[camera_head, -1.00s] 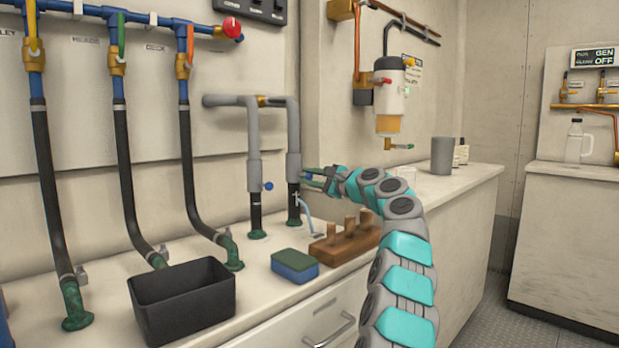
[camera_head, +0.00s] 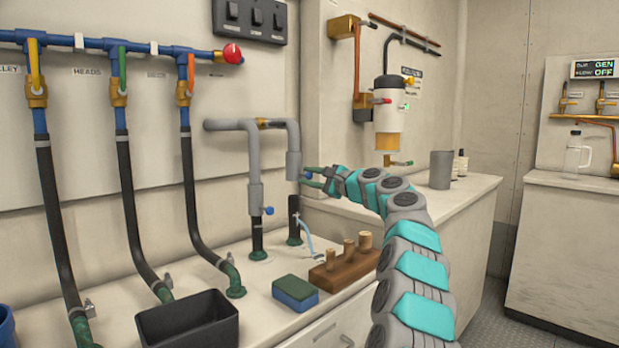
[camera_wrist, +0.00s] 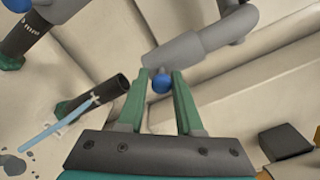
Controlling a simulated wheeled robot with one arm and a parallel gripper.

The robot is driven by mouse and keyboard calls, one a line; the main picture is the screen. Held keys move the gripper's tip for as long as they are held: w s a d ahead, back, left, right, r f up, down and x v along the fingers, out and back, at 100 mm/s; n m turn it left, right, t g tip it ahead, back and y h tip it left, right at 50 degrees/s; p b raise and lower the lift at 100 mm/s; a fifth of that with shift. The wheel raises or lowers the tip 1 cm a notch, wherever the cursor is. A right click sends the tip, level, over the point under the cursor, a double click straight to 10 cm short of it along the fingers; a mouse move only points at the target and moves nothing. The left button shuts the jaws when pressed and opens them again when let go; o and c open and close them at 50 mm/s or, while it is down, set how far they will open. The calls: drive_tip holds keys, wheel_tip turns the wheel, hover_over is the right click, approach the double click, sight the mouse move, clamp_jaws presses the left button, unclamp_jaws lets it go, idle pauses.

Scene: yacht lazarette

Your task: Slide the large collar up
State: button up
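The right-hand grey collar (camera_head: 293,165), which looks like the large one, sits high on the down-leg of the grey pipe (camera_head: 230,125). Below it stands a black hose stub (camera_head: 294,205), apart from it by a visible gap. In the wrist view the collar (camera_wrist: 190,52) runs diagonally, with a blue knob (camera_wrist: 161,84) on its side. The stub's open end (camera_wrist: 112,90) shows at left. My gripper (camera_head: 307,177) is beside the collar, its green fingers (camera_wrist: 161,78) closed around the knob. The left-hand collar (camera_head: 256,198) still covers the top of its own black stub (camera_head: 257,235).
A thin blue jet (camera_head: 306,232) comes from the right stub towards the counter. A wooden block with pegs (camera_head: 345,270), a sponge (camera_head: 295,292) and a black bin (camera_head: 187,325) stand below. Black hoses (camera_head: 135,215) hang at left. A filter unit (camera_head: 389,118) is on the wall at right.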

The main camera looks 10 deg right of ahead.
drive_tip(key=o, duration=0.3)
drive_tip(key=shift+o, duration=0.2)
drive_tip(key=b+v, duration=0.1)
drive_tip(key=v, duration=0.6)
drive_tip(key=shift+s+d, duration=0.2)
drive_tip(key=shift+s, duration=0.15)
